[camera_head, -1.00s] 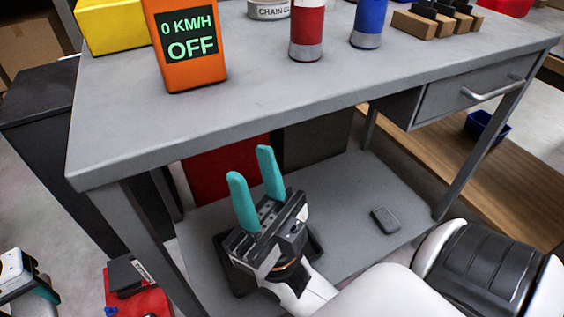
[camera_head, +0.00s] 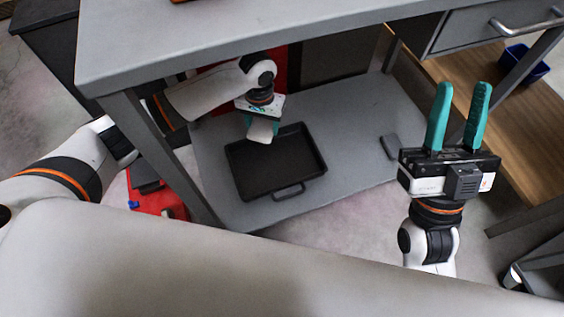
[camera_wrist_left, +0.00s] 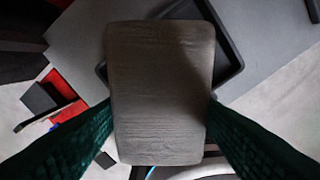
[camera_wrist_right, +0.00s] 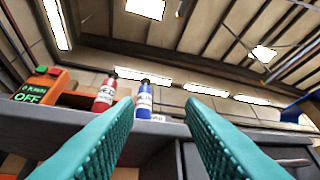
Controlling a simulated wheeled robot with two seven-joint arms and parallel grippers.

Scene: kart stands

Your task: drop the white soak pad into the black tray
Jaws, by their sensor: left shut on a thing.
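The soak pad (camera_head: 261,131) is pale in the head view and fills the middle of the left wrist view as a grey-looking rounded slab (camera_wrist_left: 160,90). My left gripper (camera_head: 262,136) is shut on it, pointing down under the table top. The black tray (camera_head: 275,168) lies on the lower shelf, and the pad is in front of its back left part in the head view. The tray's rim shows behind the pad in the left wrist view (camera_wrist_left: 228,50). The tray looks empty where visible. My right gripper (camera_head: 460,95) is open and empty, pointing up, right of the shelf.
The table top (camera_head: 230,40) overhangs the shelf, with a leg (camera_head: 165,160) close to my left arm. A small dark grey block (camera_head: 389,146) lies on the shelf right of the tray. A red box (camera_head: 158,203) stands left of the shelf. A blue bin (camera_head: 525,63) is at right.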

